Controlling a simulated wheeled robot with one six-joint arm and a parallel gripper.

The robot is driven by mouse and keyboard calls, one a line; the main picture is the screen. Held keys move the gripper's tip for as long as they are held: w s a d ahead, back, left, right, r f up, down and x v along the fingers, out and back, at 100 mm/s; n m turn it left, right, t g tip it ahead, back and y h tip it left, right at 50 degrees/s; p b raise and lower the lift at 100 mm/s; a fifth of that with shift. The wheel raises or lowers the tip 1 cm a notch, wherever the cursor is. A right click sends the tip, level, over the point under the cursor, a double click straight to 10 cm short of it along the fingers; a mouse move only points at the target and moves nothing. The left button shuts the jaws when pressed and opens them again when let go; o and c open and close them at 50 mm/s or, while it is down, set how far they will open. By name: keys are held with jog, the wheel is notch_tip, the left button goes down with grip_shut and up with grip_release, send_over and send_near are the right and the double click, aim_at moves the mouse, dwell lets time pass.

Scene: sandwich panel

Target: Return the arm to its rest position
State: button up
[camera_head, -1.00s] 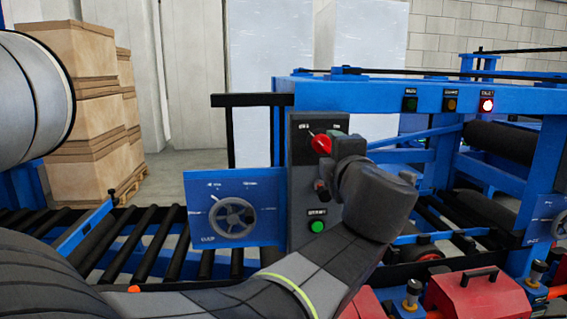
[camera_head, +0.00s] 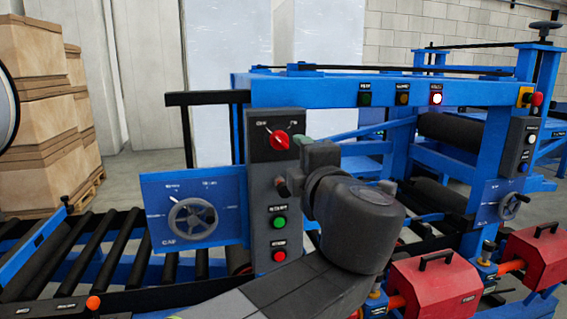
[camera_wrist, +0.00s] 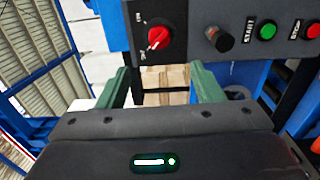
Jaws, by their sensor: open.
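My gripper (camera_wrist: 160,88) shows in the wrist view with its two green fingers apart and nothing between them. In the head view my arm reaches up from the bottom edge. My wrist stands in front of the right side of the grey control box (camera_head: 262,185), and only a bit of green finger shows there. The box carries a red rotary knob (camera_head: 279,140), a green button (camera_head: 279,222) and a red button (camera_head: 279,255). In the wrist view the red knob (camera_wrist: 159,38) lies beyond the fingers, apart from them.
A blue panel with a handwheel (camera_head: 193,218) is left of the box. A roller conveyor (camera_head: 95,250) runs at lower left. Red housings (camera_head: 435,285) stand at lower right. The blue machine frame (camera_head: 330,92) spans the back. Stacked boxes (camera_head: 35,110) stand at far left.

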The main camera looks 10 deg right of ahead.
aim_at(283, 143)
jog(key=shift+w, duration=0.1)
jog(key=shift+w+a+b, duration=0.2)
jog(key=shift+w+b, duration=0.2)
jog(key=shift+w, duration=6.15)
jog(key=shift+s, duration=0.1)
